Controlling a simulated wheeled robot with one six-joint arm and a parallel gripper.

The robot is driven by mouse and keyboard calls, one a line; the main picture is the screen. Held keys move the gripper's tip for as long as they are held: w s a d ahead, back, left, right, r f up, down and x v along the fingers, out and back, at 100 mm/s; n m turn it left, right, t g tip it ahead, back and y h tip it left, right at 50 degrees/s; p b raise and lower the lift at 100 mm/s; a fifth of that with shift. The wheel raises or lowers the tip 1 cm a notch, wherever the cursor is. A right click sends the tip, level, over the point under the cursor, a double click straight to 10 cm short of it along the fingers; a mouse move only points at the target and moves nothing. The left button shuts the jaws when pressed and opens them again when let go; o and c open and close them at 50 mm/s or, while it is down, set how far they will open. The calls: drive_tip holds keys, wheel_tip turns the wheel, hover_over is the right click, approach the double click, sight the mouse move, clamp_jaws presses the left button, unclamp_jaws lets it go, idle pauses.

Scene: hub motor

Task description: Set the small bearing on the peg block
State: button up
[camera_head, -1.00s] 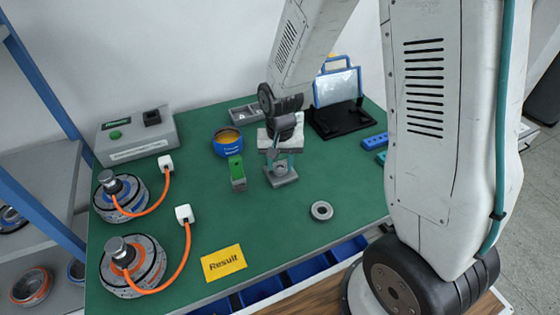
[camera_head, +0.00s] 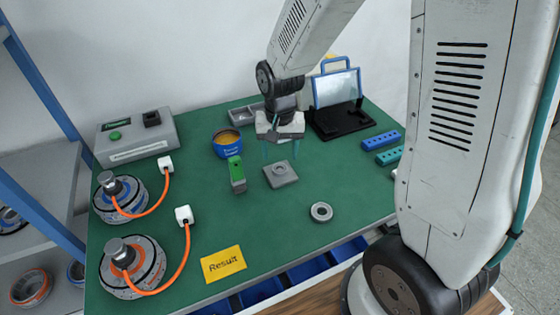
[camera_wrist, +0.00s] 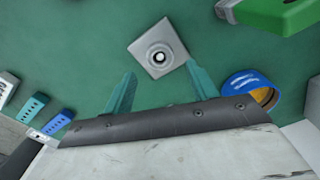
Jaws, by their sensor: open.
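The peg block (camera_head: 281,177) is a grey square plate on the green mat, near the middle of the table. A small grey ring, which looks like the small bearing (camera_head: 280,169), sits around the peg at its centre. In the wrist view the ring (camera_wrist: 160,57) looks flat and roughly centred on the plate (camera_wrist: 140,47). My gripper (camera_head: 280,153) is open and empty above the block, its teal fingers apart and clear of the ring. A larger grey bearing (camera_head: 321,211) lies alone on the mat in front.
Blue (camera_head: 373,140) and teal (camera_head: 390,157) holed strips lie right. Two motors with orange cables and a yellow Result card (camera_head: 223,263) are left and front.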

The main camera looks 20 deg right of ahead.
wheel_tip(320, 180, up, 7)
drive_tip(key=s+d+r+n, duration=0.1)
drive_tip(key=s+r, duration=0.3)
drive_tip(key=s, duration=0.3)
drive_tip(key=s+d+r+n, duration=0.1)
drive_tip(key=s+r+n, duration=0.1)
drive_tip(key=s+r, duration=0.2)
drive_tip(key=s+d+r+n+t, duration=0.1)
drive_tip(key=s+r, duration=0.3)
drive_tip(key=s, duration=0.7)
drive_tip(key=shift+r+n, duration=0.3)
drive_tip(key=shift+r, duration=0.1)
